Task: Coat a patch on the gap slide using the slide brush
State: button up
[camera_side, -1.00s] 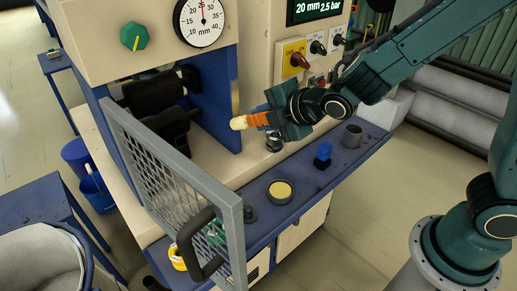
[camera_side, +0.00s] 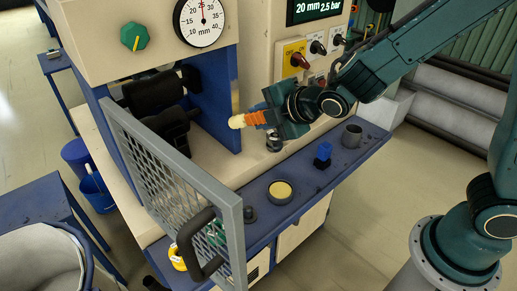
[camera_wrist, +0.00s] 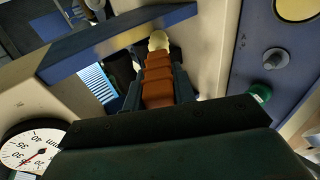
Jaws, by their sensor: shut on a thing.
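My gripper (camera_side: 272,115) is shut on the slide brush (camera_side: 255,118), which has a ribbed orange handle and a pale cream tip. I cannot tell for sure which part is the gap slide.
A round tin with pale yellow content (camera_side: 280,191), a blue block (camera_side: 323,155) and a grey cup (camera_side: 352,136) stand on the blue shelf (camera_side: 300,205). A mesh guard (camera_side: 170,175) with a black handle stands at the left front. Black rollers (camera_side: 160,95) sit inside the opening.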

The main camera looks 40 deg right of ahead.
jog(key=shift+w, duration=0.5)
jog(key=shift+d, duration=0.1)
jog(key=d, duration=0.3)
jog(key=shift+d, duration=0.4)
dwell(0.4)
jog(key=shift+r, duration=0.15)
jog(key=shift+r, duration=0.75)
jog(key=shift+a, duration=0.1)
jog(key=shift+a, duration=2)
jog(key=shift+r, duration=0.1)
